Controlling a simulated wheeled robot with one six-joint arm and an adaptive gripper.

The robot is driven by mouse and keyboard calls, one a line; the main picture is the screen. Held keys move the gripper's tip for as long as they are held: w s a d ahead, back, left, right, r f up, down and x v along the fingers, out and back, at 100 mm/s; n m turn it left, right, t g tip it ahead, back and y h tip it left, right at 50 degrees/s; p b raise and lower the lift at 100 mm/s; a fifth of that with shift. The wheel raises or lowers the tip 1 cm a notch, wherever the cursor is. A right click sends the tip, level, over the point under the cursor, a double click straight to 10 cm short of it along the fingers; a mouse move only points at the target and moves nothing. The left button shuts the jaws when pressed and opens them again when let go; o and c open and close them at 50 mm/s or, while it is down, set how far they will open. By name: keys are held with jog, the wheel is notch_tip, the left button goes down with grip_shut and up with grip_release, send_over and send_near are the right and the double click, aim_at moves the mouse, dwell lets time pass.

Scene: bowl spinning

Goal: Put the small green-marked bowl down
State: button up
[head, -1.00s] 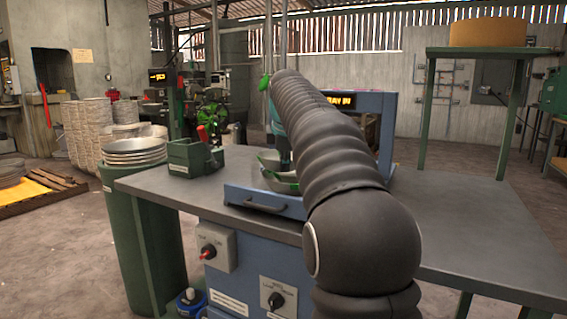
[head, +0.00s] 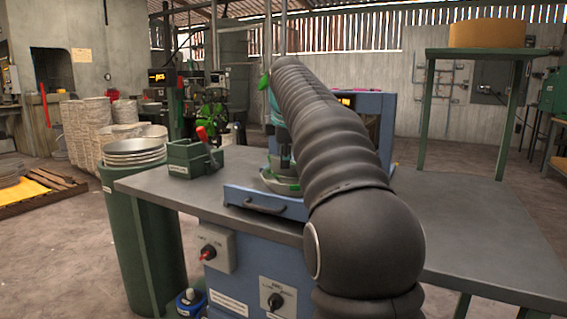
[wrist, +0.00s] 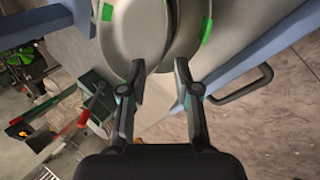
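Two pale grey bowls with green marks show side by side and overlapping in the wrist view: a left bowl (wrist: 135,32) and a right bowl (wrist: 188,28). I cannot tell surely which is the smaller. The gap looks wider than a rim, and neither finger clearly presses on a bowl.
A green box with a red-handled lever (head: 193,158) stands left of the drawer. Stacked metal bowls (head: 134,150) rest on a green drum further left. A blue machine frame (head: 372,108) rises behind my arm. The table's right side (head: 470,230) is clear.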

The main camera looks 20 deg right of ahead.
jog(key=v, duration=0.9)
jog(key=s+a+f+m, duration=0.3)
jog(key=s+a, duration=0.2)
jog(key=s, duration=0.1)
jog(key=s+a+f+m, duration=0.3)
jog(key=s+f, duration=0.5)
jog(key=f, duration=0.1)
jog(key=s+a+f+m+y, duration=0.1)
jog(key=s+a+f+m, duration=0.2)
jog(key=s+f, duration=0.5)
jog(key=s+a+f+m+y, duration=0.1)
jog(key=s+a+f+m, duration=0.2)
jog(key=s+f, duration=0.6)
notch_tip(320, 180, down, 2)
jog(key=shift+f+m+p, duration=0.2)
jog(key=shift+m+p, duration=0.15)
jog(key=shift+m, duration=0.75)
jog(key=shift+o, duration=0.3)
